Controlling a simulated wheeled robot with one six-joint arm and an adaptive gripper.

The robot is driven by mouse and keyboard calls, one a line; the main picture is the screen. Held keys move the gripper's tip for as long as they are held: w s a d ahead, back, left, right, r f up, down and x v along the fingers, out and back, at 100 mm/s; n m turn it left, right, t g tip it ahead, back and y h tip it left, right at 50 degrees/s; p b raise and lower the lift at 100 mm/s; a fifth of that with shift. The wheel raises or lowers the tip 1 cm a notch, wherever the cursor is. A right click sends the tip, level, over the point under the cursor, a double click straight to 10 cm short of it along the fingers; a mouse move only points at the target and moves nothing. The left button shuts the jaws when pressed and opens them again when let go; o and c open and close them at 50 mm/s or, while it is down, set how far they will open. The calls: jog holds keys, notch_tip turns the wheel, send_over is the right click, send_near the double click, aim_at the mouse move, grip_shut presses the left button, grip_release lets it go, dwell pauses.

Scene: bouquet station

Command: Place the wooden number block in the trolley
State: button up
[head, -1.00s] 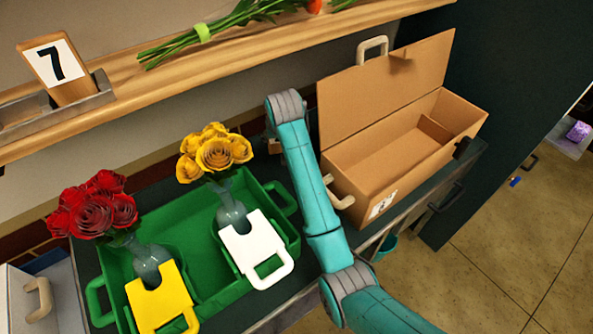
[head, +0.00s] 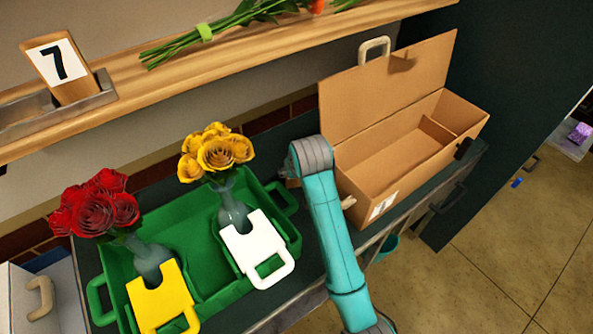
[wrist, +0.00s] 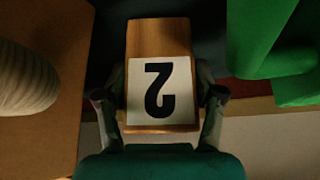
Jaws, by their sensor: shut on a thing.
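In the wrist view, a wooden block (wrist: 160,37) with a white label and a black 2, upside down there, sits between the fingers of my gripper (wrist: 160,78). My gripper is shut on it. In the head view my gripper is hidden behind my arm, between the green tray (head: 212,268) and the cardboard box (head: 372,110). A small brown edge shows beside my arm there; I cannot tell if it is the block. The dark trolley top (head: 300,128) carries the tray and the box.
The tray holds vases with red roses (head: 95,208) and yellow roses (head: 215,153), plus yellow (head: 160,297) and white (head: 255,245) tags. Above, a wooden shelf (head: 250,60) bears a number 7 block (head: 60,65) and green stems (head: 190,42). The box is open and looks empty.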

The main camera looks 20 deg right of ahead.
jog(key=shift+f, duration=0.2)
jog(key=o, duration=0.9)
jog(key=shift+f, duration=0.1)
jog(key=shift+c, duration=0.2)
